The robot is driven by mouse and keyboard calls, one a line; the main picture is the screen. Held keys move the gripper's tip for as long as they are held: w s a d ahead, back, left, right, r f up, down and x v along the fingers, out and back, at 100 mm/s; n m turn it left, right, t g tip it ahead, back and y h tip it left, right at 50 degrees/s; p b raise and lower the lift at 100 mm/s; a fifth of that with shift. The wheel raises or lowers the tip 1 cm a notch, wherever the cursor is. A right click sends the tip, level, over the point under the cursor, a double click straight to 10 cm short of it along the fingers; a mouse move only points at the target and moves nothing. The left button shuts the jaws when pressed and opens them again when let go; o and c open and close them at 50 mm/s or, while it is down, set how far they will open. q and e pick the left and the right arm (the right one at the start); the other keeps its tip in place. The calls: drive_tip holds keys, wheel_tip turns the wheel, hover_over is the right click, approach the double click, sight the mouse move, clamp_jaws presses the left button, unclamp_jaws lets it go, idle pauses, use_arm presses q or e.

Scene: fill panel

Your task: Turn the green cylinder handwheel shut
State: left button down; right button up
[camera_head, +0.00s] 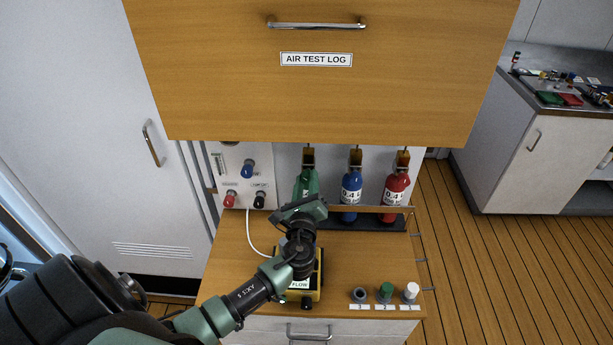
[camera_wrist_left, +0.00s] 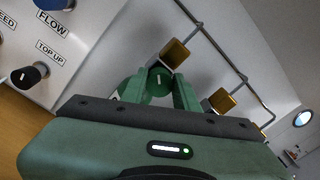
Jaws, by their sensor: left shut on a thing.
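The green cylinder (camera_head: 307,181) stands at the left of a row of three below the overhanging drawer cabinet. My left gripper (camera_head: 311,201) is in front of it and covers its lower part. In the left wrist view the round green handwheel (camera_wrist_left: 159,79), with a short pale mark on its face, sits between the two fingers of my left gripper (camera_wrist_left: 159,90). The gripper is shut on the handwheel. A brass-coloured block (camera_wrist_left: 175,53) is just beyond it. In the head view I cannot make out the handwheel. My right gripper is not in view.
A blue cylinder (camera_head: 351,188) and a red cylinder (camera_head: 396,188) stand to the right. The AIR TEST LOG drawer (camera_head: 320,105) overhangs them. A valve panel (camera_head: 246,178) is at the left. A yellow-based device (camera_head: 318,283) and small knobs (camera_head: 386,291) are on the counter.

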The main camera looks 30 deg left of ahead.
use_arm(q)
drive_tip(key=m+p, duration=0.3)
drive_tip(key=m, duration=0.2)
drive_tip(key=shift+s+d+f+m+p, duration=0.1)
drive_tip(key=shift+d+m+p, duration=0.05)
drive_tip(key=shift+m+p, duration=0.2)
drive_tip(key=m+p, duration=0.1)
drive_tip(key=m, duration=0.1)
drive_tip(key=m+p, duration=0.1)
drive_tip(key=m, duration=0.1)
drive_tip(key=shift+f+h, duration=0.2)
drive_tip(key=shift+h, duration=0.1)
drive_tip(key=shift+f, duration=0.1)
drive_tip(key=c, duration=1.2)
unclamp_jaws()
drive_tip(key=shift+o, duration=0.6)
drive_tip(key=shift+r, duration=0.25)
